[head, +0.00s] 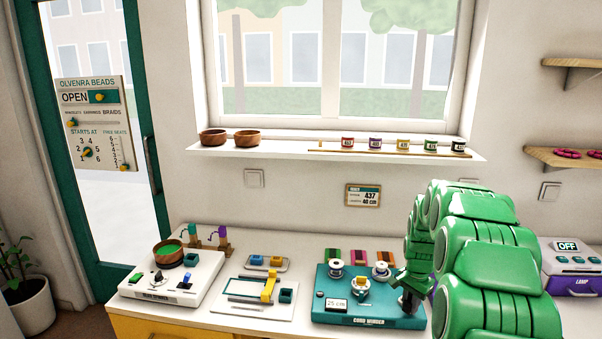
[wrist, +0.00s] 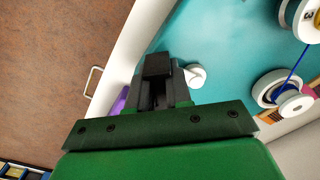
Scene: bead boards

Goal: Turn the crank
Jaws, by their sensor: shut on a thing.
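The teal cord winder (head: 345,312) stands on the white counter, with a display (head: 336,304) reading 25 cm. It carries white spools, one of them (head: 382,270) near my arm. My green gripper (head: 408,300) reaches down at the winder's right end and is shut on the crank, which it largely hides. In the wrist view my dark gripper (wrist: 158,82) points at the winder's teal top (wrist: 225,50). A small white round part (wrist: 195,75) shows just right of the fingers. Blue cord (wrist: 295,65) runs between white spools. How the crank is turned I cannot tell.
Left of the winder are a white board with a yellow lever (head: 268,287) and a white bead machine (head: 165,285). A purple box (head: 570,282) with an OFF display stands to the right. A wall card (head: 362,195) reads 437 and 40 cm.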

